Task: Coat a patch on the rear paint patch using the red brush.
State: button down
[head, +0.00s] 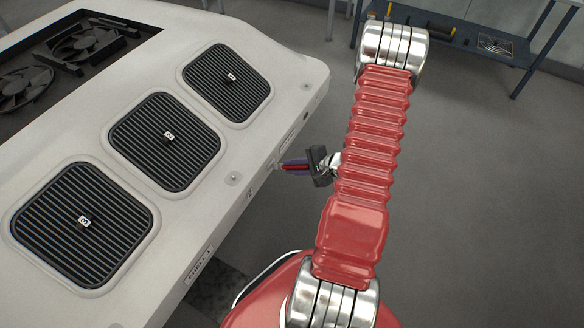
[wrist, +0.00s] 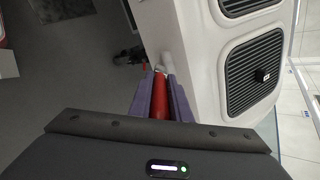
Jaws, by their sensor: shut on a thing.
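My gripper (head: 294,166) is beside the near side wall of the white housing in the head view. Its purple fingers (wrist: 158,98) are shut on the red brush (wrist: 158,104), whose red handle lies between them in the wrist view. A pale part shows past the handle's far end, close to the housing wall; I cannot tell whether it touches. The red brush (head: 296,167) also shows as a thin red strip in the head view. I cannot make out the rear paint patch in either view.
The white housing (head: 255,135) fills the left, with several dark square vent grilles (head: 168,140) on top and an open fan bay (head: 60,55) at the back left. A label plate (head: 199,265) is on its side. A blue-framed bench (head: 470,40) stands at the back right. Open grey floor lies right.

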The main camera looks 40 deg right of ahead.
jog(key=d, duration=0.1)
jog(key=w+d, duration=0.1)
jog(key=d, duration=0.1)
jog(key=shift+w, duration=0.1)
jog(key=shift+a, duration=0.15)
dwell(0.6)
jog(key=shift+s+a, duration=0.3)
jog(key=shift+a, duration=0.5)
jog(key=shift+s+a, duration=0.3)
jog(key=shift+a, duration=0.45)
jog(key=shift+a, duration=0.1)
jog(key=shift+s+a, duration=0.3)
jog(key=shift+a, duration=0.45)
jog(key=shift+s+a, duration=0.25)
jog(key=shift+a, duration=0.5)
jog(key=shift+s+d, duration=0.35)
jog(key=shift+s, duration=0.6)
jog(key=shift+s+d, duration=0.35)
jog(key=shift+s, duration=0.55)
jog(key=shift+s+d, duration=0.35)
jog(key=shift+s, duration=0.6)
